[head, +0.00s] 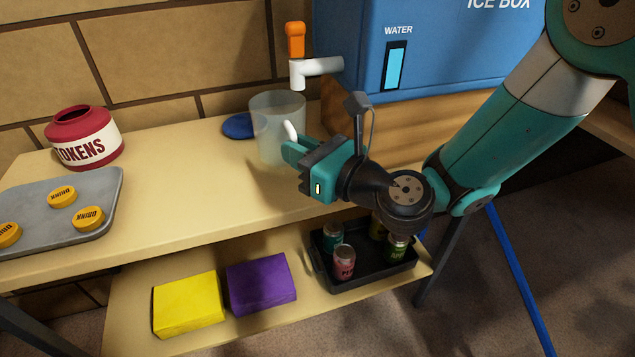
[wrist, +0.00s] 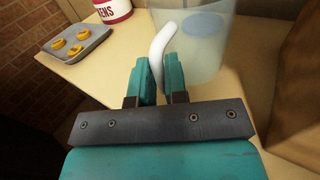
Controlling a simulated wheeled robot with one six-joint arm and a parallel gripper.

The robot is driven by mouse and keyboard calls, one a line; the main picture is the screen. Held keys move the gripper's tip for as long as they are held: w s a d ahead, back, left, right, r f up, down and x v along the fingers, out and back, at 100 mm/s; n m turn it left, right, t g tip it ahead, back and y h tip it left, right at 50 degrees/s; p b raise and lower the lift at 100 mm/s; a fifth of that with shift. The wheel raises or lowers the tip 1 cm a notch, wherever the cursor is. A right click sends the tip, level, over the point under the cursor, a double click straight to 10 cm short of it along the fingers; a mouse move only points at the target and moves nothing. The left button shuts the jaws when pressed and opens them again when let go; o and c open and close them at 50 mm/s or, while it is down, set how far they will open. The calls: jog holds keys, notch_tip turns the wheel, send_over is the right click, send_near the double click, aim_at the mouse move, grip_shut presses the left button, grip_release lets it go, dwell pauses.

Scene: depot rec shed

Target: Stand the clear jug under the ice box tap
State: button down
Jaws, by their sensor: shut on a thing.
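The clear jug (head: 273,130) is on or just above the wooden bench, below and slightly left of the white tap (head: 316,68) with its orange lever. The tap comes out of the blue ice box (head: 440,50). My gripper (head: 290,147) is shut on the jug's white handle, which faces me. In the wrist view the handle (wrist: 162,40) sits between my fingertips (wrist: 160,75), with the clear jug (wrist: 200,45) beyond it. The jug looks upright and empty. I cannot tell whether its base touches the bench, as my gripper partly hides it.
A blue disc (head: 237,127) lies behind the jug's left side. A red TOKENS jar (head: 83,138) and a grey tray (head: 108,190) with yellow DRINK tokens stand left. The lower shelf holds yellow (head: 188,304) and purple (head: 261,284) blocks and a black tray (head: 372,280) of cans.

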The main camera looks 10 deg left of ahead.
jog(key=shift+w+d+f+b, duration=0.4)
jog(key=shift+d+f+b, duration=0.3)
jog(key=shift+f, duration=0.15)
jog(key=shift+w+d+f+b, duration=0.4)
jog(key=shift+d+f+b, duration=0.2)
jog(key=shift+f, duration=0.2)
jog(key=shift+f, duration=0.25)
jog(key=c, duration=1.1)
grip_release()
jog(key=shift+r, duration=0.1)
jog(key=shift+c, duration=0.2)
